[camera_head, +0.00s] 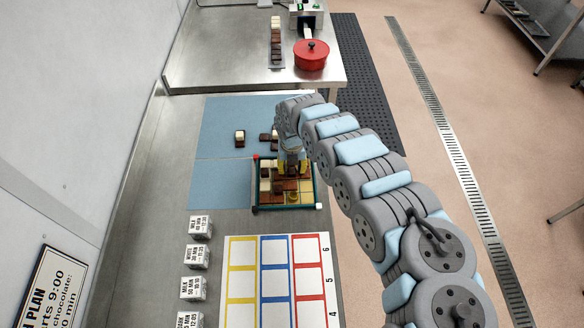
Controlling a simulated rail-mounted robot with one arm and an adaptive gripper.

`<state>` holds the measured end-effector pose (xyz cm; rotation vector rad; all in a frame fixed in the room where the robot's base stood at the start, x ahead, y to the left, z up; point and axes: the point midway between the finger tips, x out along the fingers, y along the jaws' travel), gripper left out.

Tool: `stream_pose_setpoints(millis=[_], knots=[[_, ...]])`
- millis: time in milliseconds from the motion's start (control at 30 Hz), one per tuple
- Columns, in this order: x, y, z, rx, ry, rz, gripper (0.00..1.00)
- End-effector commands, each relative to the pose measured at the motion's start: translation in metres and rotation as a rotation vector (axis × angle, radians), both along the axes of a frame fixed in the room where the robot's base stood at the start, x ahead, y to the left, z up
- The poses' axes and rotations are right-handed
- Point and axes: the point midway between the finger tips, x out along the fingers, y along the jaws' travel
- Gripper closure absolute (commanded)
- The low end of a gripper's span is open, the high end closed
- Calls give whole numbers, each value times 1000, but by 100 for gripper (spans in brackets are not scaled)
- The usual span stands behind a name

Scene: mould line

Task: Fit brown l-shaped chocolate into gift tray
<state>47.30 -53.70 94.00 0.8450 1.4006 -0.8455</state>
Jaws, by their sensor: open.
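The gift tray (286,208) lies on the metal table, with a dark teal rim and a red corner at its upper left. Brown, dark and cream chocolate pieces fill much of it. My gripper (291,172) points down over the tray's upper right part and is open. It hides part of the tray, and whether it touches any piece cannot be told. Brown pieces (268,188) show in the tray, but which one is the brown L-shaped chocolate is too small to tell. A dark piece (265,138) lies on the blue mat above the tray, partly near my arm.
A cream and dark piece (240,138) lies on the blue mat (218,170). A chart with yellow, blue and red frames (278,282) lies below the tray, beside several labelled white blocks (197,257). A red pot (311,54) stands on the back table. The mat's left side is clear.

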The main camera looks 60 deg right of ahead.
Motion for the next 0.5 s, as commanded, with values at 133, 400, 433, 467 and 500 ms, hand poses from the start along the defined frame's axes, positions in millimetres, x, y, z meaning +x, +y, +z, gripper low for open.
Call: stream_pose_setpoints(millis=[133,400,433,467,500], knots=[[0,-1,6,-1,0,-1,54],[-1,-2,37,-5,1,-1,54],[-1,-3,42,-5,-1,-2,54],[0,-3,47,-5,-1,-1,54],[0,-2,53,-4,-1,-1,54]])
